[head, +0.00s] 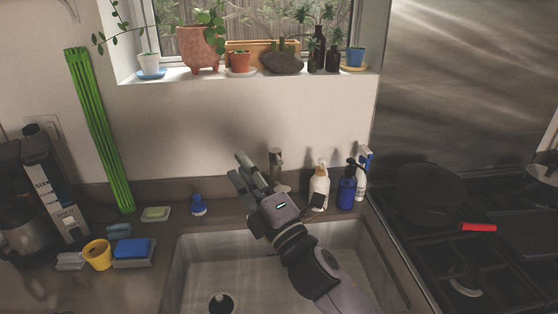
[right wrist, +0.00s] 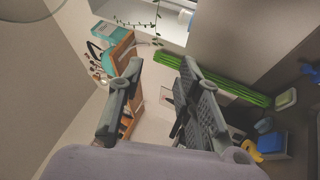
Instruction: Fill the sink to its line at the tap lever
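The grey sink (head: 190,268) is at the bottom middle of the head view, with a dark round drain (head: 222,303) in its floor. I cannot make out a fill line or any clear water surface. The tap (head: 277,160) stands behind the sink, and my right arm hides part of it; I cannot tell its lever apart. My right gripper (head: 238,167) is just left of the tap, above the back rim. In the right wrist view its two fingers (right wrist: 162,68) are spread apart with nothing between them. My left gripper is not in view.
A cream pump bottle (head: 319,187), a blue bottle (head: 347,187) and a spray bottle (head: 363,172) stand right of the tap. A blue brush (head: 198,205), soap dish (head: 156,213) and yellow cup (head: 98,254) are left. The stove (head: 450,270) is at right.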

